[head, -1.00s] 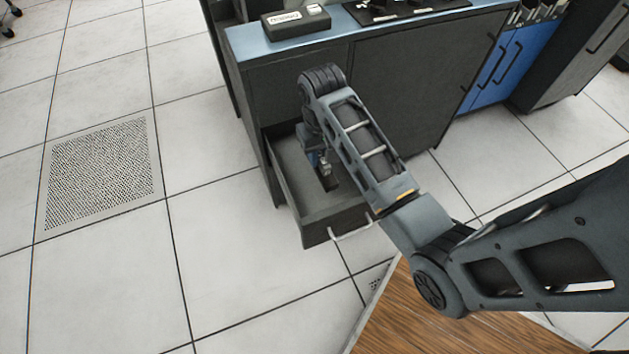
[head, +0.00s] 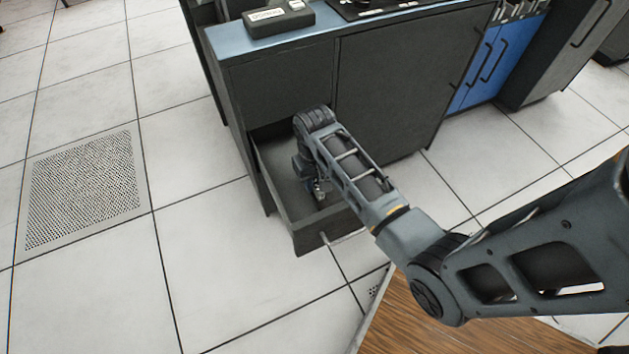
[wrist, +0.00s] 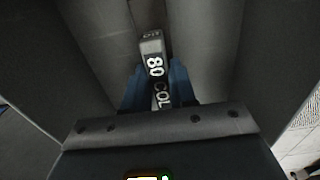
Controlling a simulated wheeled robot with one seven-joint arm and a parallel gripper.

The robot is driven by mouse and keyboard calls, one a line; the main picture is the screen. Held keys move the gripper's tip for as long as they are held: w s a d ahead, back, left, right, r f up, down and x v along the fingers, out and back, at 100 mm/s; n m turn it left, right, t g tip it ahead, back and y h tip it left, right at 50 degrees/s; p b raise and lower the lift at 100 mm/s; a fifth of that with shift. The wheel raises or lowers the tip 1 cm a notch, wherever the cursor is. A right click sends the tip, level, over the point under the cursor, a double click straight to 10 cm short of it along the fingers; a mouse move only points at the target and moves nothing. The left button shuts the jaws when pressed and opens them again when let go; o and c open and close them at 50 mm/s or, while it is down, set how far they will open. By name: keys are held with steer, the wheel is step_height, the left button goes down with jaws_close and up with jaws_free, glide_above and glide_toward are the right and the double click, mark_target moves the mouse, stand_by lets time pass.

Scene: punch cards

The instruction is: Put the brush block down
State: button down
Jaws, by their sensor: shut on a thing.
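The brush block (wrist: 151,47) is a narrow grey block with white lettering that reads "80 COL". In the wrist view it lies between the two blue fingers of my gripper (wrist: 157,80), which are shut on it. In the head view my gripper (head: 318,190) is inside the open drawer (head: 312,240), low down near its floor. The block cannot be made out there. Whether it touches the drawer floor I cannot tell.
The drawer's walls stand close around my gripper. The dark cabinet (head: 385,105) rises behind it. A small labelled box (head: 277,20) sits on the blue cabinet top (head: 225,45). Blue cabinet doors (head: 488,75) are at the right. Open tiled floor (head: 225,270) lies at the left.

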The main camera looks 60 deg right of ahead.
mark_target(315, 180)
steer(key=c, duration=0.9)
jaws_free()
step_height(315, 180, up, 12)
steer(key=p, duration=0.3)
steer(key=shift+r, duration=0.1)
steer(key=shift+p, duration=0.3)
